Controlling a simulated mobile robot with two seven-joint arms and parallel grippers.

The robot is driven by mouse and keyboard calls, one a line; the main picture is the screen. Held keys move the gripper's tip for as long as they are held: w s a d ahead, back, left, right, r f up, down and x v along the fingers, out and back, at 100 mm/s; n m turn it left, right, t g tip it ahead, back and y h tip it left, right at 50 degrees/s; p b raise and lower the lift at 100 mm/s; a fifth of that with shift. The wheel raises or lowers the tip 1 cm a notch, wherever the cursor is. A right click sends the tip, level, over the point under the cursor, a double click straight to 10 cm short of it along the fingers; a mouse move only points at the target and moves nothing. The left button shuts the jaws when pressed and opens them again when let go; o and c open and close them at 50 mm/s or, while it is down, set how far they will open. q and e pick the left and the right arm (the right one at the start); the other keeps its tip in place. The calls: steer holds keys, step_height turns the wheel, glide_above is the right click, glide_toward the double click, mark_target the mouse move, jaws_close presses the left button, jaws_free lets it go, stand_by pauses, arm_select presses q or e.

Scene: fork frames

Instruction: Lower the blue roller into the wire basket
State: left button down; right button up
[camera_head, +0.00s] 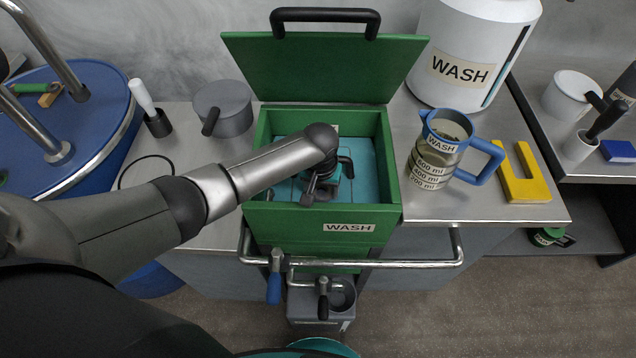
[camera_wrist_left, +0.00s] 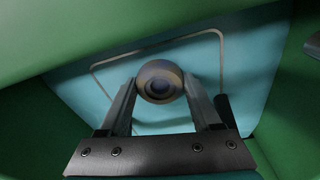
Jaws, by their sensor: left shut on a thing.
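My left gripper (camera_head: 322,190) reaches down inside an open green box (camera_head: 325,217) labelled WASH. In the left wrist view its two fingers are shut on a round thing (camera_wrist_left: 160,82), seen end-on, with brown-grey rings and a dark bluish centre. I cannot tell whether this is the blue roller. Behind it lies a flat teal surface (camera_wrist_left: 85,92) with a thin pale outline. In the head view the arm and gripper hide the held thing. I cannot make out a wire basket in either view. My right gripper does not show.
The green lid (camera_head: 322,70) stands open behind the box. A grey pot (camera_head: 228,108) is left of it; a jug (camera_head: 436,160) with blue handle and a yellow U-shaped piece (camera_head: 522,180) are right. A metal rail (camera_head: 410,264) runs in front, with a blue-handled item (camera_head: 274,285).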

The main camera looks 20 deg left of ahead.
arm_select(q)
steer(key=shift+f+b, duration=0.4)
steer(key=shift+f, duration=0.2)
stand_by(0.4)
jaws_free()
step_height(320, 180, up, 15)
steer(key=s+p, duration=0.1)
steer(key=p, duration=0.4)
steer(key=shift+s, duration=0.4)
steer(key=shift+d, duration=0.1)
